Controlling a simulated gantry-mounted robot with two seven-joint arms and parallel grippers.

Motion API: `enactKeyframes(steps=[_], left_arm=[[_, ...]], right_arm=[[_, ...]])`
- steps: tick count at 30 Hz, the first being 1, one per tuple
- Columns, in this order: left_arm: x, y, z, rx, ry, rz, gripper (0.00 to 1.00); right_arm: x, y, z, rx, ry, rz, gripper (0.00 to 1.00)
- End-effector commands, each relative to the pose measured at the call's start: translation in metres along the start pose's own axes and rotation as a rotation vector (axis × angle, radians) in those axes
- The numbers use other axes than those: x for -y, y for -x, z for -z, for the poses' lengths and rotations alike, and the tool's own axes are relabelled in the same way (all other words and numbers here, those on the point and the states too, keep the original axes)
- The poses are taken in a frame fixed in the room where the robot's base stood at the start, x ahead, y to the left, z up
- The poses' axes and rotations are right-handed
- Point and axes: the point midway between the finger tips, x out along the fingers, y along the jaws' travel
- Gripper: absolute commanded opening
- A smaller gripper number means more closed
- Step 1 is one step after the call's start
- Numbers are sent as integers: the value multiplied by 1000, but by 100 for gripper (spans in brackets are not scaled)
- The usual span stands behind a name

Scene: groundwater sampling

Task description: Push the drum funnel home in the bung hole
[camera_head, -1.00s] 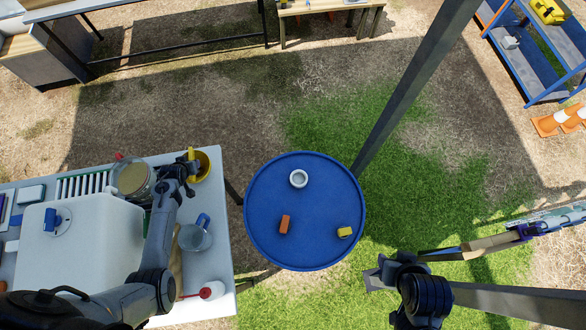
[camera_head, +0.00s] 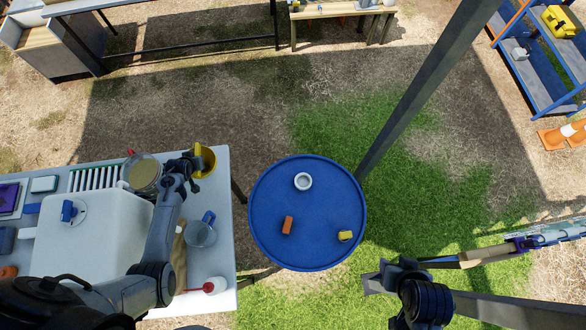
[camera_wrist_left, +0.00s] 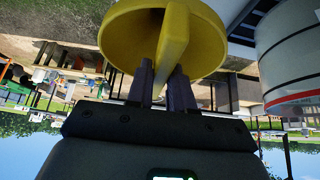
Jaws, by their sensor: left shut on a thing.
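The yellow drum funnel (camera_head: 207,158) is held in my left gripper (camera_head: 192,164), over the back right part of the white table. In the left wrist view the two fingers (camera_wrist_left: 163,85) are shut on the funnel's yellow fin, and its wide round body (camera_wrist_left: 125,35) fills the top. The blue drum (camera_head: 265,235) stands right of the table, apart from the funnel. A pale ring (camera_head: 303,182) on its lid looks like the bung hole; its inside is too small to read. My right gripper (camera_head: 374,282) is low, right of the drum, its fingers unclear.
An orange block (camera_head: 287,225) and a yellow item (camera_head: 345,236) lie on the drum lid. A jar (camera_head: 142,172), a clear jug (camera_head: 201,233) and a red-capped bottle (camera_head: 214,286) stand on the table (camera_head: 222,262). A dark post (camera_head: 420,95) rises behind the drum.

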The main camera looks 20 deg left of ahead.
Motion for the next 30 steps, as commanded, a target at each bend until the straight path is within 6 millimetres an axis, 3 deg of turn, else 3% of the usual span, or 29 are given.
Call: enactKeyframes(steps=[5,16,30], left_arm=[[0,16,10,-2,-1,0,0],[0,30,19,-2,-1,0,0],[0,32,20,-1,0,0,0]], right_arm=[[0,16,5,0,-3,2,43],[0,11,4,1,-2,2,43],[-2,11,3,2,6,-5,43]])
